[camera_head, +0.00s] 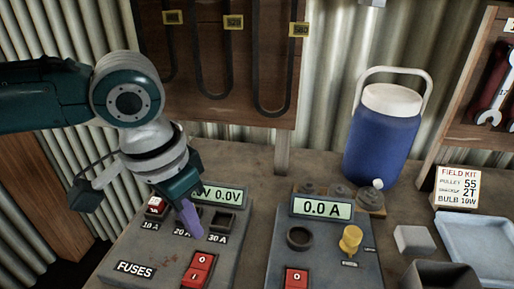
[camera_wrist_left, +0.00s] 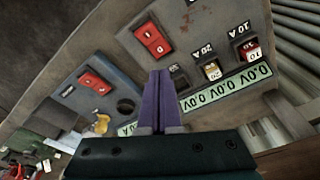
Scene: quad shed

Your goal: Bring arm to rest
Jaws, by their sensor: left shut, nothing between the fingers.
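My left arm comes in from the left in the head view. My left gripper (camera_head: 189,222) points down over the fuse panel (camera_head: 146,251) and hides part of its display. In the left wrist view the purple fingers of my left gripper (camera_wrist_left: 159,82) are shut together with nothing between them. The 10 A slot holds a red fuse (camera_head: 156,205); it also shows in the left wrist view (camera_wrist_left: 251,50). A yellowish fuse (camera_wrist_left: 211,71) sits in the 20 A slot. The 30 A slot (camera_head: 222,222) looks dark. My right gripper is in neither view.
A second panel (camera_head: 330,246) with a 0.0 A display and a yellow knob (camera_head: 350,239) stands to the right. A blue water jug (camera_head: 384,140), a field kit card (camera_head: 457,187) and a pale tray (camera_head: 479,246) are further right. Dark cables hang on the board behind.

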